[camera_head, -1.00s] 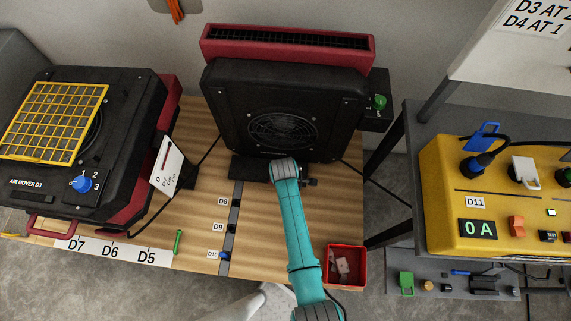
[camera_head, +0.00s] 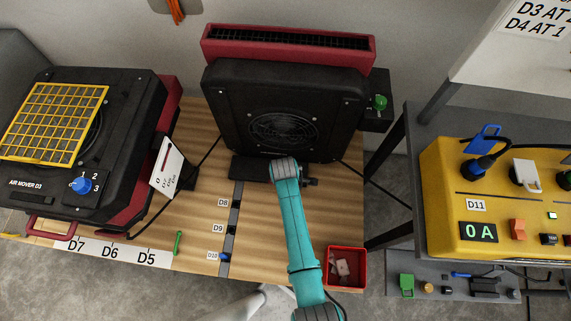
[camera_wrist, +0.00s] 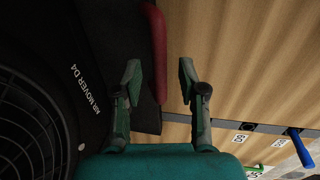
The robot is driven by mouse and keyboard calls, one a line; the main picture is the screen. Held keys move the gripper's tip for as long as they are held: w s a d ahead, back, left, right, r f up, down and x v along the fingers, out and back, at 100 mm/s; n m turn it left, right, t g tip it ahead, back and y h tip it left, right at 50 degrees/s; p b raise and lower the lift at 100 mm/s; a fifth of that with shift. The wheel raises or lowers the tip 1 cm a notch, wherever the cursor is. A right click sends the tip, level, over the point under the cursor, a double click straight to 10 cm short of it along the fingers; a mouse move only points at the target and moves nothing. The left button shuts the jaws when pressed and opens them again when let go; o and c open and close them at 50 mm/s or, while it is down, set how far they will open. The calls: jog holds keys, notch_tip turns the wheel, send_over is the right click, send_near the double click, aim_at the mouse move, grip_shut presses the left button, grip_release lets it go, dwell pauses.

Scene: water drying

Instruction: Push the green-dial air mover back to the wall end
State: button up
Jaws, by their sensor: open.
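The green-dial air mover (camera_head: 230,115) is a black box with a round grille and a red back part, standing at the wall end of the wooden bench. Its green dial (camera_head: 379,102) is on the right side. In the wrist view it shows as a dark body (camera_wrist: 35,70) lettered AIR MOVER D4, with a red handle (camera_wrist: 158,50). My gripper (camera_wrist: 160,75) is open, its fingers on either side of the red handle in that picture; I cannot tell whether they touch it. In the head view my arm hides the gripper at the air mover's front.
Air mover D3 (camera_head: 40,165) with a blue dial and yellow grid stands at left. A slotted rail (camera_head: 233,215) labelled D8, D9, D10 has a blue piece (camera_head: 225,257) at D10. A red bin (camera_head: 345,281) is at the front right, a yellow unit (camera_head: 450,180) farther right.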

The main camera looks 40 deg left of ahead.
notch_tip(320, 180, up, 11)
jog(key=s+d, duration=0.1)
jog(key=s, duration=0.1)
jog(key=shift+w+d, duration=0.1)
jog(key=shift+d, duration=0.1)
dwell(0.5)
jog(key=s+d+f+m+t+y, duration=0.1)
jog(key=d+f+m, duration=0.2)
jog(key=d, duration=0.4)
jog(key=s+d+f+m+t, duration=0.1)
jog(key=d+f+m, duration=0.15)
jog(key=d, duration=0.45)
jog(key=s+d+r+m+t+y, duration=0.15)
jog(key=s+d+m+t, duration=0.35)
jog(key=d, duration=0.8)
jog(key=s+d+r+m+t+h, duration=0.1)
jog(key=s+d+r+m, duration=0.3)
jog(key=r, duration=0.5)
jog(key=s+d+r+m+t+h, duration=0.1)
jog(key=s+d+r+m+t, duration=0.2)
jog(key=s+r, duration=0.4)
jog(key=s+d+r+m+t+h, duration=0.1)
jog(key=s+d+r+m+t, duration=0.1)
jog(key=s+d+r+m, duration=0.4)
notch_tip(320, 180, up, 5)
jog(key=shift+s+r+m+h, duration=0.1)
jog(key=shift+s+m+h, duration=0.2)
jog(key=shift+m+h, duration=0.05)
jog(key=shift+d, duration=0.1)
